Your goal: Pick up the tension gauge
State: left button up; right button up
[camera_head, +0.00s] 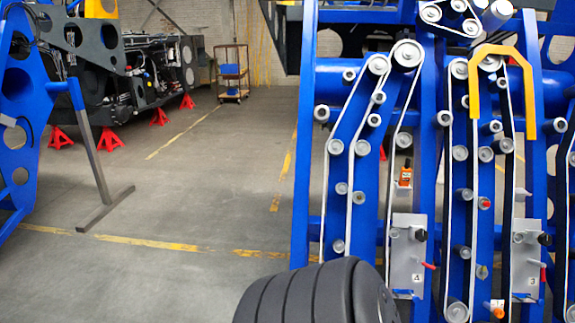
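I cannot pick out the tension gauge with certainty. A small orange item with a dark top and a dark label (405,173) stands upright on a small ledge between the blue uprights at the right. Another small orange and white item (497,309) shows low on the same frame, near the bottom edge; it is too small to identify. Neither of my grippers is in view, and nothing is seen touching either item.
The blue chassis frame (305,130) with belts and rollers fills the right side. A yellow bracket (531,95) hangs on it. A large black ribbed shape covers the bottom centre. Red stands (110,138) and a wheeled cart (231,72) stand farther back. The grey floor at left centre is open.

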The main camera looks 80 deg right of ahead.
aim_at(405, 172)
jog(key=z, duration=3.3)
jog(key=i+l, duration=0.1)
jog(key=i, duration=0.1)
